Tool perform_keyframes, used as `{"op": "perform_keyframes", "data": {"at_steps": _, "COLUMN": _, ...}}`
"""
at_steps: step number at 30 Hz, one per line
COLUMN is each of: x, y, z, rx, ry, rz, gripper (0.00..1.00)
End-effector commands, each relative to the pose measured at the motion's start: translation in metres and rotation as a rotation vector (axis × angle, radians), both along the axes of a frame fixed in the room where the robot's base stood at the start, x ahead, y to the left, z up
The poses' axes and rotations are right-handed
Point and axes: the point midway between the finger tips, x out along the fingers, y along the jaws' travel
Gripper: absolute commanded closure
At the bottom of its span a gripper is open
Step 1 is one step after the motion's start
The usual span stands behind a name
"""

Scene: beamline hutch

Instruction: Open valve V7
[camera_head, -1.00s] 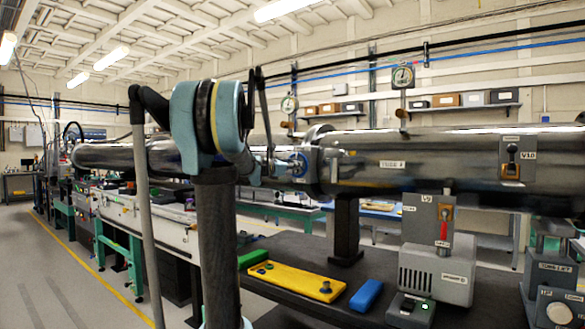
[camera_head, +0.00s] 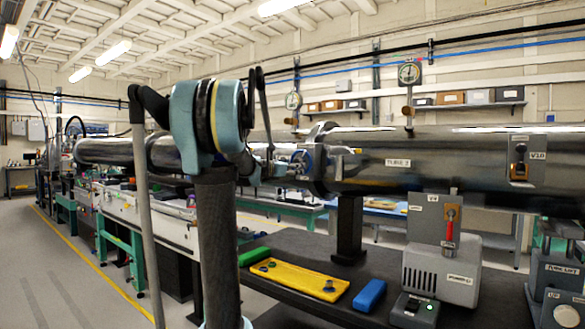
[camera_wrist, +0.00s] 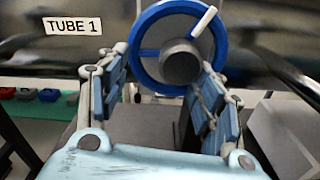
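A round valve wheel (camera_wrist: 147,65) with a blue rim, a grey hub and a white handle fills the upper middle of the wrist view. In the head view the valve (camera_head: 301,160) sits at the flange end of the large steel tube, partly hidden by my gripper. No V7 label is readable. My gripper (camera_wrist: 168,66) is open, its fingers spread on either side of the wheel's lower part. The right finger overlaps the rim in the picture; I cannot tell whether either finger touches it.
A TUBE 1 label (camera_wrist: 73,26) is left of the wheel. Valve V10 (camera_head: 519,158) is on the tube at right, and a red-handled valve (camera_head: 450,232) sits on a grey pump box (camera_head: 430,270). A yellow plate (camera_head: 300,282) and a blue block (camera_head: 369,295) lie on the dark bench.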

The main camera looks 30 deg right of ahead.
Motion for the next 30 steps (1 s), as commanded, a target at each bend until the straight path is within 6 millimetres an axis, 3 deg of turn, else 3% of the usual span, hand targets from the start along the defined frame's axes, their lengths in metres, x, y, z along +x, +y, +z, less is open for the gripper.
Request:
{"op": "perform_keyframes", "data": {"at_steps": 14, "x": -0.014, "y": 0.000, "z": 0.010, "rx": -0.002, "ry": -0.010, "rz": -0.002, "gripper": 0.46}}
{"op": "perform_keyframes", "data": {"at_steps": 20, "x": -0.022, "y": 0.022, "z": 0.010, "rx": -0.002, "ry": -0.010, "rz": -0.001, "gripper": 0.46}}
{"op": "perform_keyframes", "data": {"at_steps": 30, "x": -0.044, "y": 0.081, "z": 0.009, "rx": -0.002, "ry": -0.008, "rz": 0.000, "gripper": 0.46}}
